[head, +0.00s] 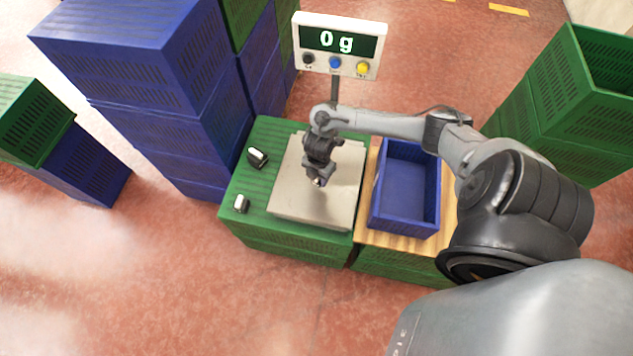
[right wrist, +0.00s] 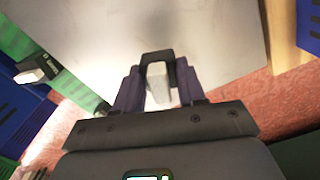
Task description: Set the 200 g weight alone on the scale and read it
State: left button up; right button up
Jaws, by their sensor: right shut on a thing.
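My right gripper (head: 318,182) is above the scale plate (head: 288,205), shut on a small weight with a pale metal body and a dark handle. The held weight (right wrist: 159,88) shows between the fingers in the right wrist view; its marking is not readable. The plate shows no other thing on it, and the scale display (head: 338,41) reads 0 g. Two more weights sit on the green crate left of the plate: a larger one (head: 257,157) farther back and a smaller one (head: 241,204) nearer the front. My left gripper is not in view.
A blue empty crate (head: 375,213) stands on a wooden board right of the scale. Stacked blue crates (head: 165,110) rise at the left, close to the green crate (head: 262,236) under the scale. Green crates (head: 545,125) stand at the far right.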

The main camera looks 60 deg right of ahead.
aim_at(317, 182)
jog(key=shift+w+f, duration=0.25)
jog(key=shift+w, duration=0.1)
jog(key=shift+a+f+b, duration=0.1)
jog(key=shift+f+b, duration=0.9)
jog(key=shift+f, duration=1)
jog(key=o, duration=1.2)
jog(key=shift+f, duration=0.1)
jog(key=shift+c, duration=0.2)
